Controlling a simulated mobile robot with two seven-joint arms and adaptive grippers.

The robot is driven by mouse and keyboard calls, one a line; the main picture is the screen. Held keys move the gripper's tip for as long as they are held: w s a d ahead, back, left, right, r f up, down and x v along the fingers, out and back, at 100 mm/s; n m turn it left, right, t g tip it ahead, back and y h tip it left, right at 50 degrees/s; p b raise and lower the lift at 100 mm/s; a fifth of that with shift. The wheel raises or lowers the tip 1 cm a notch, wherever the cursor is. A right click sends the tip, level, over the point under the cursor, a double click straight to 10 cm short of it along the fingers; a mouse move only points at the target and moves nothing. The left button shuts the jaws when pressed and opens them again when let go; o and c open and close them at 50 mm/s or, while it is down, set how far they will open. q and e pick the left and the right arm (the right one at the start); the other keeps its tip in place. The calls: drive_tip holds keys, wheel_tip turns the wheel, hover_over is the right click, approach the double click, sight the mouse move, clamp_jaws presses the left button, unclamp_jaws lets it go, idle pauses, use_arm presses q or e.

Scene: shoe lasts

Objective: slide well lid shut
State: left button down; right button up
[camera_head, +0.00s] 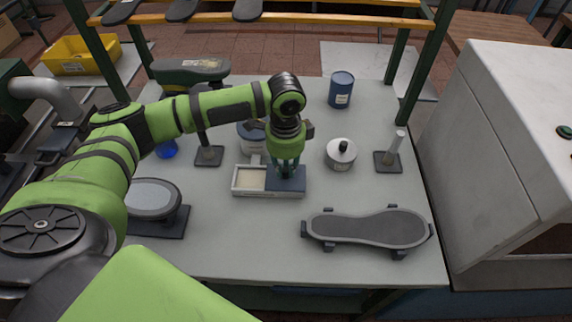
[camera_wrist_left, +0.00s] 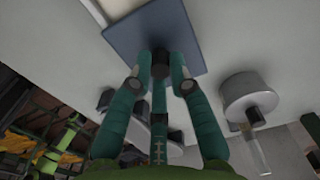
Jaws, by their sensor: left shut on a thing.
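The well (camera_head: 249,193) is a shallow white box on the table, with a pale cream inside showing on its left part. Its dark blue-grey lid (camera_head: 293,184) covers the right part, so the left part stands open. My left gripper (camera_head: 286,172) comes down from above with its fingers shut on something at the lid. In the left wrist view the green fingers (camera_wrist_left: 160,72) close around a small dark knob on the blue lid (camera_wrist_left: 130,28). A pale piece of the well (camera_wrist_left: 112,8) shows past the lid's edge. My right gripper is in neither view.
A white-topped can (camera_head: 341,155) stands right of the well, a blue can (camera_head: 341,90) behind it. A small post on a base (camera_head: 388,158) is at right. A dark sole-shaped stand (camera_head: 367,228) lies front right; a round pad (camera_head: 150,199) is front left. The table's front middle is clear.

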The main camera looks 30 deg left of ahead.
use_arm(q)
drive_tip(key=s+a+p, duration=0.1)
drive_tip(key=a, duration=0.1)
drive_tip(key=s+a+p, duration=0.1)
drive_tip(key=a+p, duration=0.1)
drive_tip(key=a, duration=0.1)
drive_tip(key=s+a+p, duration=0.1)
drive_tip(key=a, duration=0.1)
drive_tip(key=shift+s+a+r, duration=0.1)
drive_tip(key=shift+s+a, duration=0.2)
drive_tip(key=shift+s, duration=0.1)
drive_tip(key=shift+s+a, duration=0.1)
drive_tip(key=shift+a, duration=0.15)
drive_tip(key=c, duration=1.4)
unclamp_jaws()
drive_tip(key=shift+o, duration=1.3)
wheel_tip(320, 180, up, 12)
